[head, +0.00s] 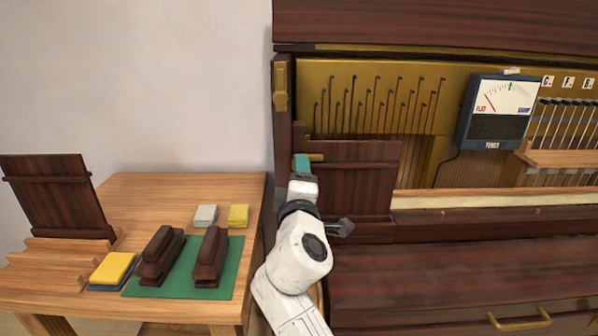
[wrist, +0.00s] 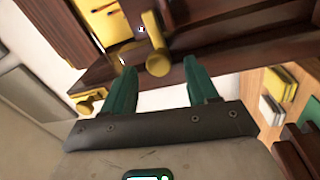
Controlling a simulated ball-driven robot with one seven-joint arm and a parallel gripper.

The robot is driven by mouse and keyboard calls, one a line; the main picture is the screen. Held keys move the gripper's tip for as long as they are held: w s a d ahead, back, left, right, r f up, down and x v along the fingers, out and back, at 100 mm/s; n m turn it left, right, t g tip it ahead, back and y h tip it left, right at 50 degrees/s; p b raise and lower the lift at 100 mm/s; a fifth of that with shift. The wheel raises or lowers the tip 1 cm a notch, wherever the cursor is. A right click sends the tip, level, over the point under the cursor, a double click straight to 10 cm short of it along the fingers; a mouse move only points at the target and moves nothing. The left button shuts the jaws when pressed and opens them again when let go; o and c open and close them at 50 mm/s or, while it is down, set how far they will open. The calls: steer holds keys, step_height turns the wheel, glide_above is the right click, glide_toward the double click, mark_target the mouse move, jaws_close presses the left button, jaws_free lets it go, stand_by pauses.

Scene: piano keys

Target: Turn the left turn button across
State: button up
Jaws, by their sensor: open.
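A brass turn button (head: 316,157) shows just right of my gripper (head: 301,163) in the head view, by the top left corner of a dark wooden panel (head: 358,180). It looks to lie roughly sideways there. In the wrist view the brass button (wrist: 157,60) shows between and beyond the two teal fingertips of my gripper (wrist: 162,75), its rounded end toward me. The fingers are apart on either side of it in the picture; I cannot tell whether either touches it. My gripper is open and holds nothing. My fingers partly hide the button in the head view.
A brass fitting (head: 281,86) sits higher on the left post. A tuner (head: 496,111) hangs right of the tuning pins. A wooden table (head: 150,190) at left bears a green mat (head: 185,284), dark blocks, coloured pads and a leaning dark panel (head: 58,196).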

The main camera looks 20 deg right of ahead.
steer(key=v, duration=0.8)
steer(key=shift+s+a, duration=0.15)
steer(key=shift+s, duration=0.2)
steer(key=shift+f, duration=0.15)
